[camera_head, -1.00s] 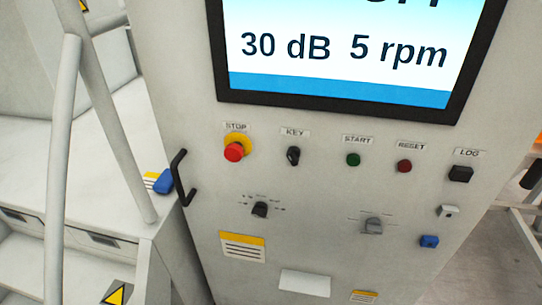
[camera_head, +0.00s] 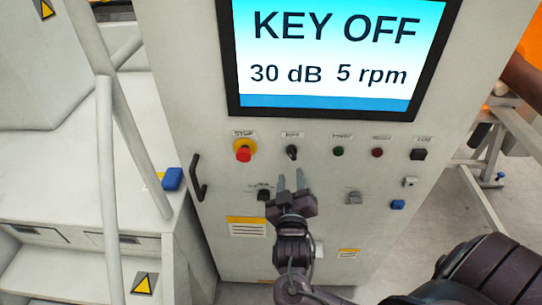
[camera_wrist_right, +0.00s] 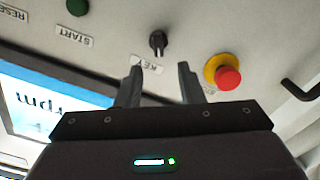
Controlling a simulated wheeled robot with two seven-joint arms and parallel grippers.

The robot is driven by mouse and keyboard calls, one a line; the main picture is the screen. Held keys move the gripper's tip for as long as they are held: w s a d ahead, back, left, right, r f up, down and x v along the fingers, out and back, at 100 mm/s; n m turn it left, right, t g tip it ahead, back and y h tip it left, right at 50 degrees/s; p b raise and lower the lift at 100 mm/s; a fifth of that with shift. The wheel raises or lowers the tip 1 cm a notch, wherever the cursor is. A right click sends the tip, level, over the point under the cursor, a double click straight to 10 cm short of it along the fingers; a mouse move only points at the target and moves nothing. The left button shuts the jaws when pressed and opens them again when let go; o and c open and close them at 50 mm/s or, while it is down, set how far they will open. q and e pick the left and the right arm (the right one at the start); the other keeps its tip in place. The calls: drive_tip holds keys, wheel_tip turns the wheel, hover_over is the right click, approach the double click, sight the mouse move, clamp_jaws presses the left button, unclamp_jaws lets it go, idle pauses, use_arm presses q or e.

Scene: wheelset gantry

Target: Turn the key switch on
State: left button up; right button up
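The black key switch (camera_head: 291,152) sits on the light cabinet panel under its KEY label, between the red stop button and the green start button. The screen (camera_head: 335,50) reads KEY OFF, 30 dB, 5 rpm. My right gripper (camera_head: 290,180) is just below the key switch in the head view, open and empty. In the right wrist view the key switch (camera_wrist_right: 158,43) shows upside down beyond the two parted fingertips (camera_wrist_right: 160,75), apart from them. My left gripper is not in view.
The red stop button (camera_head: 243,152) with a yellow collar is left of the key. Start (camera_head: 338,152), reset (camera_head: 377,153) and a black log button (camera_head: 418,154) are to the right. A black handle (camera_head: 198,178) stands out at the panel's left edge. My arm partly covers the lower knobs.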

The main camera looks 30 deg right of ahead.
sight(292, 157)
drive_tip(key=p+x, duration=0.2)
drive_tip(key=x, duration=0.4)
drive_tip(key=shift+s+d, duration=0.1)
drive_tip(key=shift+d, duration=0.15)
drive_tip(key=shift+w+d+f, duration=0.1)
drive_tip(key=shift+w+d, duration=0.1)
drive_tip(key=shift+w, duration=0.35)
drive_tip(key=shift+w+d, duration=0.1)
drive_tip(key=shift+d, duration=0.05)
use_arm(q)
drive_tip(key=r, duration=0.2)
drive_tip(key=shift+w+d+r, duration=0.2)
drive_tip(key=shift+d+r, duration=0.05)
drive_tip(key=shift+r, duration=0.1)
use_arm(e)
drive_tip(key=shift+f, duration=0.1)
clamp_jaws()
